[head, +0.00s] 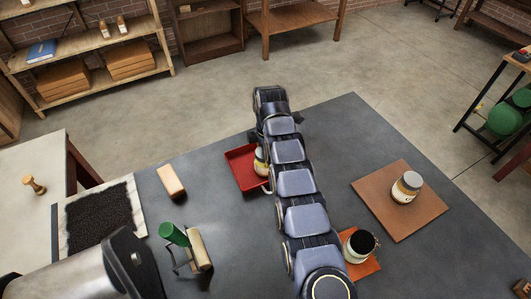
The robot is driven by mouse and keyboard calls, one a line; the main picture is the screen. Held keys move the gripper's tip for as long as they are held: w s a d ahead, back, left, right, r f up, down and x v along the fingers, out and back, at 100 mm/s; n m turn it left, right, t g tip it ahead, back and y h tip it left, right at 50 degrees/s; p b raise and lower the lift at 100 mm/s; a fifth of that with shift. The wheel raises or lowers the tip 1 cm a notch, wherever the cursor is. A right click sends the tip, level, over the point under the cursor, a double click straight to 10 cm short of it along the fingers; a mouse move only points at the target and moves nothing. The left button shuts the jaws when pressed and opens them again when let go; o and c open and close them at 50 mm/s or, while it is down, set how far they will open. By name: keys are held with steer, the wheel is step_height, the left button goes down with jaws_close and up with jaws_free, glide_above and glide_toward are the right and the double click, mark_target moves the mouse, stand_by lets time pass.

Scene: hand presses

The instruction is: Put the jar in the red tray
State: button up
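The red tray (236,165) lies on the dark table, left of my arm, which hides its right part. A jar-like thing with a yellow and white side (260,161) shows at the tray's right side, partly behind my arm. I cannot tell whether it rests on the tray or is held. A jar (406,188) with a pale label and a grey top stands upright on a brown board (381,205) at the right. My arm reaches away across the table. Its links hide my gripper, so its fingers do not show.
A pale cup with a dark inside (359,246) stands on an orange square (369,267), right of my arm. The table's far right is clear.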

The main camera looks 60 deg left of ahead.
steer(key=shift+f, duration=0.15)
steer(key=o, duration=1.1)
